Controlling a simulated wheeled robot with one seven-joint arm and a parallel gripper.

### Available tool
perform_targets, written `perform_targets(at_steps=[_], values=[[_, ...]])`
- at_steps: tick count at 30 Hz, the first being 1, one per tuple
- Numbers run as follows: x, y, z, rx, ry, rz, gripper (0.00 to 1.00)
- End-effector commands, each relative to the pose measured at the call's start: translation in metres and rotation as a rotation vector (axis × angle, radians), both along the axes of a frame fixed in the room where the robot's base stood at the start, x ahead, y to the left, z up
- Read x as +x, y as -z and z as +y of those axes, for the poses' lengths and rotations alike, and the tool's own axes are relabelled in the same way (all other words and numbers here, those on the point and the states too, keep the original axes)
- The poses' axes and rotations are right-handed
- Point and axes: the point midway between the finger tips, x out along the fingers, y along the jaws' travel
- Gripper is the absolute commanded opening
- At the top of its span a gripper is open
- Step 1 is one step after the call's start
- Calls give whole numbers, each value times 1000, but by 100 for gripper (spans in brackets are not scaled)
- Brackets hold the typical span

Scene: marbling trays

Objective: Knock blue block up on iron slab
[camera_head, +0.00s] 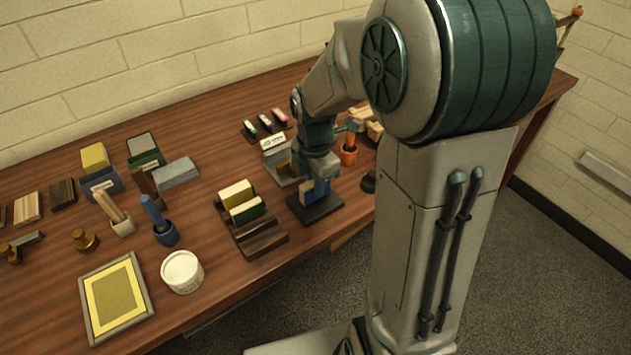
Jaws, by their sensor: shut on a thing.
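The blue block (318,191) stands upright on or just above a flat dark slab (325,211), which looks like the iron slab, near the front edge of the table. My gripper (318,180) comes down from above and is shut on the blue block. A tan strip shows at the block's left side. The gripper hides the block's top, and I cannot tell whether its underside touches the slab.
Left of the slab, a dark wooden rack (262,242) holds yellow and green blocks. Behind the gripper is a grey stand (277,158); an orange cup (348,156) stands to the right. A white tub (182,271) and framed yellow panel (116,298) lie front left.

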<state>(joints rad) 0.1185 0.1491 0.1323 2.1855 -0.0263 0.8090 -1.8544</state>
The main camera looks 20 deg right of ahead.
Motion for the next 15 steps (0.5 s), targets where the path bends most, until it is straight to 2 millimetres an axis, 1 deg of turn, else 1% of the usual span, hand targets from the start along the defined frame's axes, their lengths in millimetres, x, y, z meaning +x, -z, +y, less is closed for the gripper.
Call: perform_targets(at_steps=[1,3,15], values=[[0,-7,0,0,0,-1,0],[0,-13,0,0,0,-1,0],[0,-45,0,0,0,-1,0]])
